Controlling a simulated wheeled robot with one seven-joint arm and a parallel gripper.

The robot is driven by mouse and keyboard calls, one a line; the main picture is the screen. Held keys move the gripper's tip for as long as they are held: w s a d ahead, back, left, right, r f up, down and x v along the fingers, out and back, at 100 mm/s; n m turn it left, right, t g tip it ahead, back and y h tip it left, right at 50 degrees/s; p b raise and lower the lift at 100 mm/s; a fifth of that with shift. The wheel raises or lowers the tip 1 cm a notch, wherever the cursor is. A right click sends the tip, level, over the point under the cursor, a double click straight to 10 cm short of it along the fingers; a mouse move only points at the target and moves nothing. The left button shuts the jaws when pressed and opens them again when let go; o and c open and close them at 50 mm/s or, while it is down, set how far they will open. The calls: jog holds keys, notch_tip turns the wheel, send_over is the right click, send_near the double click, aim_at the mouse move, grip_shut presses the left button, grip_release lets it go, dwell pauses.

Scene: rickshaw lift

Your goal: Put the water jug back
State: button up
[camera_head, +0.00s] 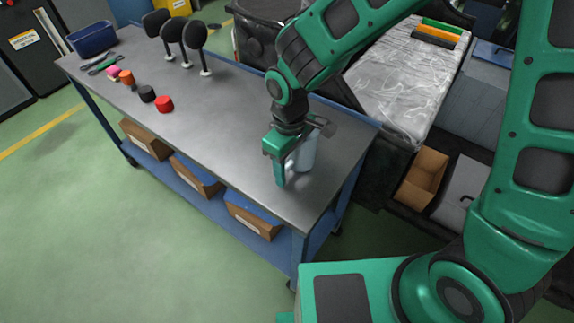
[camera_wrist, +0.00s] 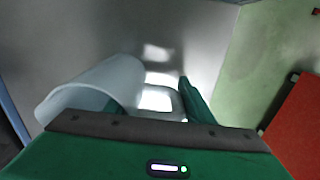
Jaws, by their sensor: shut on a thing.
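The water jug (camera_head: 306,154) is a pale, translucent vessel at the near right end of the grey workbench (camera_head: 225,115). It looks upright. I cannot tell whether its base touches the bench top. My gripper (camera_head: 283,168) points down beside the jug and is shut on it, with one green finger in front. In the wrist view, the pale jug body (camera_wrist: 92,88) fills the left side and hides part of the left finger. The right green finger (camera_wrist: 195,100) is in plain view. A pale shape between the fingers looks like the jug's handle, but glare blurs it.
A red cylinder (camera_head: 164,104) and a black one (camera_head: 147,93) stand mid-bench. Several round black stands (camera_head: 194,36) and a blue bin (camera_head: 92,39) are at the far end. A plastic-wrapped load (camera_head: 405,75) is behind.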

jog(key=o, duration=1.4)
jog(key=shift+f, duration=0.1)
notch_tip(320, 180, up, 12)
jog(key=shift+r, duration=0.15)
